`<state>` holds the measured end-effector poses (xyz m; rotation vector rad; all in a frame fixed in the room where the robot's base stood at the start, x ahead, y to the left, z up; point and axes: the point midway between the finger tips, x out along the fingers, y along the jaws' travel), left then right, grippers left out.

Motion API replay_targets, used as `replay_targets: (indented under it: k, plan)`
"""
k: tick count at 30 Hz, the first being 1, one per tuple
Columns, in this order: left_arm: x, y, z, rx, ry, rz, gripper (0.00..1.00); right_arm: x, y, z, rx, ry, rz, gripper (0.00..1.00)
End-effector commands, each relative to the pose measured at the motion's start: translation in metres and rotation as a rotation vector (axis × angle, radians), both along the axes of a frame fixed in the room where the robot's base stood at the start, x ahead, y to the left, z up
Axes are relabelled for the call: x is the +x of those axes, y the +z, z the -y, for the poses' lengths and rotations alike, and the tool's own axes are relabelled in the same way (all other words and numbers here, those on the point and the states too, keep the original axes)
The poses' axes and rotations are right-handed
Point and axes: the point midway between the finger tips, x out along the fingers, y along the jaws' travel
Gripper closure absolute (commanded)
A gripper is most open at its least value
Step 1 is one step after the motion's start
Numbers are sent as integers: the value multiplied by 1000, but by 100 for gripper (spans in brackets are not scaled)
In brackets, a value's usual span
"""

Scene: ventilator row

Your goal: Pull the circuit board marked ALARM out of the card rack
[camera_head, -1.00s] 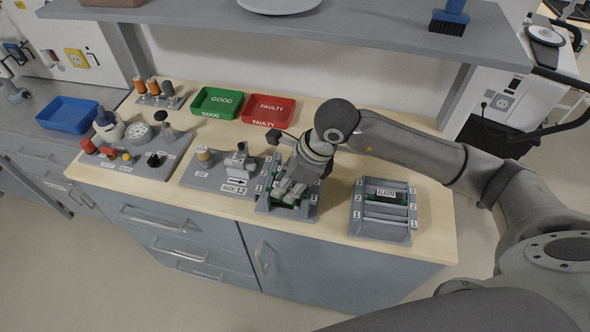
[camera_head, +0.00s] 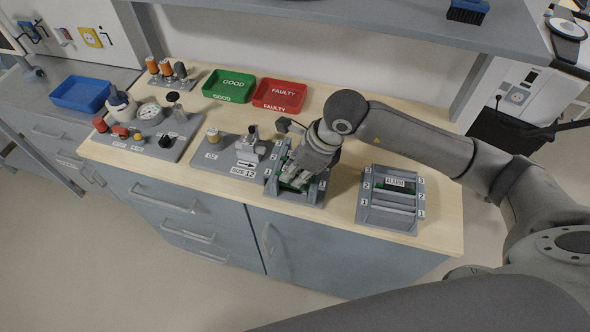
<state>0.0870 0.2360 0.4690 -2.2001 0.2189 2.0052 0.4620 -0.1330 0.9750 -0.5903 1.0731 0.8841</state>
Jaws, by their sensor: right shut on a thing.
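Two grey card racks stand at the bench's front edge. The right-hand rack (camera_head: 389,222) holds a green circuit board (camera_head: 395,190) with a white label that is small and blurred but looks like ALARM. My right gripper (camera_head: 292,182) is down at the left-hand rack (camera_head: 311,199), pointing down into it, well to the left of the labelled board. It is shut on a green circuit board (camera_head: 283,160) there. The gripper covers much of that board, and no label on it can be read. My left gripper is out of view.
A green GOOD tray (camera_head: 229,86) and a red FAULTY tray (camera_head: 279,96) stand at the back, both empty. A SIZE 12 fixture (camera_head: 230,175) stands close left of the left-hand rack. A shelf (camera_head: 350,22) overhangs the bench's back. Bare bench lies between the racks.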

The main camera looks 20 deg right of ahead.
Motion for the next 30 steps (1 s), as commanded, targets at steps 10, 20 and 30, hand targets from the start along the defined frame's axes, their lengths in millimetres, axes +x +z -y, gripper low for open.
replay_targets:
  k: [10, 20, 30]
  plan:
    - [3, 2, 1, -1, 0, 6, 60, 1, 4, 0, 1, 0, 2, 100]
    - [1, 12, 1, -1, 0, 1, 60, 1, 22, 0, 1, -1, 3, 100]
    - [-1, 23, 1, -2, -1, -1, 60, 0, 43, 0, 0, 0, 1, 100]
